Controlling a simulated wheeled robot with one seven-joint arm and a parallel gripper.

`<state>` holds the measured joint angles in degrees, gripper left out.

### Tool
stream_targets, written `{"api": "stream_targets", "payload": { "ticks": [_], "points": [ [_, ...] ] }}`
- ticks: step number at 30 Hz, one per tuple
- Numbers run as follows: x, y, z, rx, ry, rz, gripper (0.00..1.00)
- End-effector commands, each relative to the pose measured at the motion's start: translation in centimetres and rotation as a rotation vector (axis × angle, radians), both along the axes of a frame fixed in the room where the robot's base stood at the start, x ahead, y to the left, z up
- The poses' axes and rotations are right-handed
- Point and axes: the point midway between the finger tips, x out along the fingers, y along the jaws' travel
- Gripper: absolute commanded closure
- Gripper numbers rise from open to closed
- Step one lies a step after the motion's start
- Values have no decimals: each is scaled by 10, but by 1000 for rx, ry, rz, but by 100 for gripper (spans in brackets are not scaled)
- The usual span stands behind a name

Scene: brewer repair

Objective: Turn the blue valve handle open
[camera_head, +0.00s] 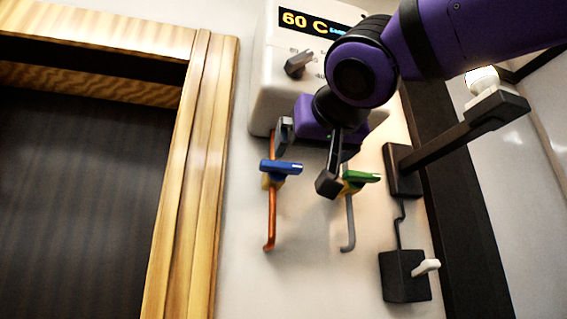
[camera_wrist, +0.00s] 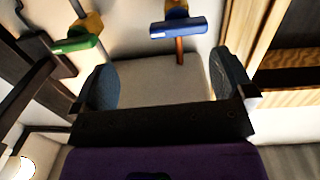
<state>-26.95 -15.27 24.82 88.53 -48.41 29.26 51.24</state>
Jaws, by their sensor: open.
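The blue valve handle (camera_head: 281,167) sits on a yellow valve body on a vertical copper pipe (camera_head: 271,218). The handle lies crosswise to the pipe. It also shows in the wrist view (camera_wrist: 179,28), beyond the fingertips and apart from them. My gripper (camera_head: 307,160) is open and empty, just right of the blue handle in the head view; one finger is close above it and the other lies between the blue and green handles. In the wrist view my gripper (camera_wrist: 168,82) has its two dark fingers wide apart.
A green valve handle (camera_head: 361,177) on a grey pipe is close to my right finger. The white brewer (camera_head: 268,85) with a "60 C" display and a knob (camera_head: 299,64) is above. A black switch box (camera_head: 404,276) and lamp bracket (camera_head: 440,145) are right. A wooden frame (camera_head: 190,180) is left.

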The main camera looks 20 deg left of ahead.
Motion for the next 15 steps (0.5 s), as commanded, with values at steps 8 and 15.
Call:
{"api": "stream_targets", "payload": {
  "ticks": [8, 15],
  "points": [
    [3, 24, 17, 37, -25, 45, 0],
    [36, 44, 16, 36, -25, 44, 0]
  ]
}}
